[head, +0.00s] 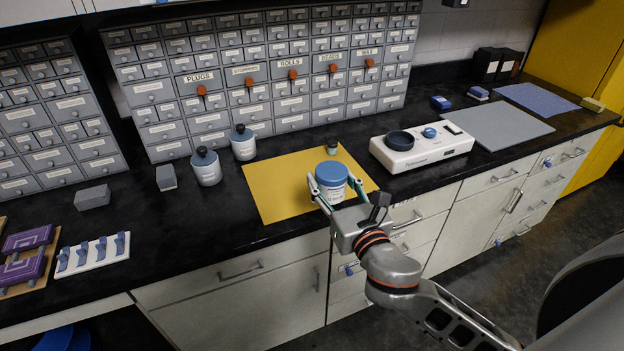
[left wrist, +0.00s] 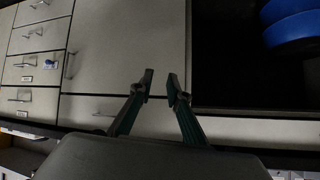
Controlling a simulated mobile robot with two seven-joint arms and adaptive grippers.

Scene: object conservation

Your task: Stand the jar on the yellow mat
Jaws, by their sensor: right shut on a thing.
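The jar (head: 331,189) is white with a blue lid and a printed label. In the head view it is upright over the right part of the yellow mat (head: 275,190). Whether its base touches the mat cannot be told. My right gripper (head: 331,184) is shut on the jar, one finger on each side. A small dark jar with a pale lid (head: 332,149) stands at the mat's back edge. My left gripper (left wrist: 160,78) shows only in the left wrist view, with its fingertips apart and nothing between them, in front of the cabinet fronts.
Two grey jars with black knobs (head: 206,168) (head: 243,143) stand left of the mat. A white device (head: 422,147) stands to its right. Grey drawer cabinets (head: 270,75) line the back. Grey blocks (head: 92,197) and a white rack (head: 93,253) are farther left.

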